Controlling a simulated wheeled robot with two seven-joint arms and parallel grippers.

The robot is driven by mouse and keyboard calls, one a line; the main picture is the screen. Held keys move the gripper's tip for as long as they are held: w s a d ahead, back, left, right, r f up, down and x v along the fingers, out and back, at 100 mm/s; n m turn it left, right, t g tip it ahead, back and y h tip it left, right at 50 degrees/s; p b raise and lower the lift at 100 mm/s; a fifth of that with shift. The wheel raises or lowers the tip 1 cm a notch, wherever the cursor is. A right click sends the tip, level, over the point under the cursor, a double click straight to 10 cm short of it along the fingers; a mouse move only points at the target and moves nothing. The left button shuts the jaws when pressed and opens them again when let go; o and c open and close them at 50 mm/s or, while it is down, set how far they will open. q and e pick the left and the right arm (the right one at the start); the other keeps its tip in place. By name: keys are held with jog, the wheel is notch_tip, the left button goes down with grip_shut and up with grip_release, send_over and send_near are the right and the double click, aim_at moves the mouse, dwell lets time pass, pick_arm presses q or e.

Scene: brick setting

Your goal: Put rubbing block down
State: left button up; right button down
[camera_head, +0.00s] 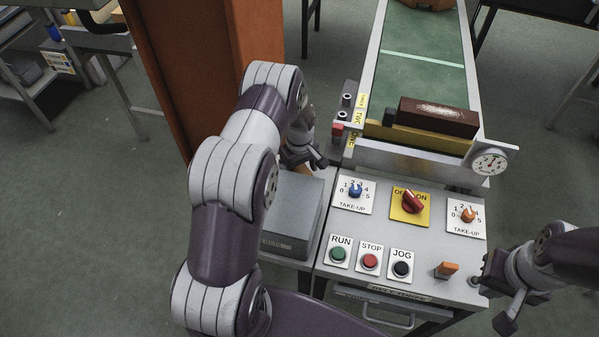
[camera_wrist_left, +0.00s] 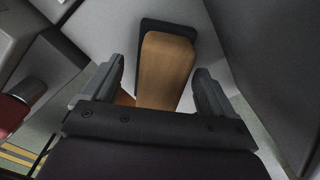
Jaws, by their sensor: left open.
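A light wooden block with a dark backing, which looks like the rubbing block (camera_wrist_left: 167,70), stands out in the left wrist view against a grey surface. My left gripper (camera_wrist_left: 160,85) is open, with one finger on each side of the block and gaps showing beside it.
The control panel (camera_head: 330,262) has knobs, push buttons and an orange lever (camera_head: 446,269). Behind it a dark brown brick (camera_head: 437,116) lies by a yellowish bar on the green conveyor (camera_head: 415,75). A grey box (camera_head: 293,215) stands left of the panel, near an orange column (camera_head: 215,60).

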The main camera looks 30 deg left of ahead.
aim_at(300, 167)
pick_arm(q)
notch_tip(300, 167, up, 10)
jog(key=shift+f+b, duration=0.2)
jog(key=shift+b, duration=0.55)
jog(key=s+d+r+m, duration=0.3)
jog(key=s+d, duration=0.1)
jog(key=s+d+r+m, duration=0.3)
jog(key=s+r, duration=0.1)
jog(key=shift+s+d+r+t, duration=0.15)
jog(key=shift+s+d+t, duration=0.05)
jog(key=shift+d+t, duration=0.2)
jog(key=s+d+r+m, duration=0.1)
jog(key=s+d+m, duration=0.1)
jog(key=s, duration=0.3)
jog(key=s+d+r+m, duration=0.1)
jog(key=s+d+m, duration=0.1)
jog(key=s, duration=0.4)
jog(key=shift+s+m+t, duration=0.2)
jog(key=shift+m+t, duration=0.1)
jog(key=shift+m, duration=0.6)
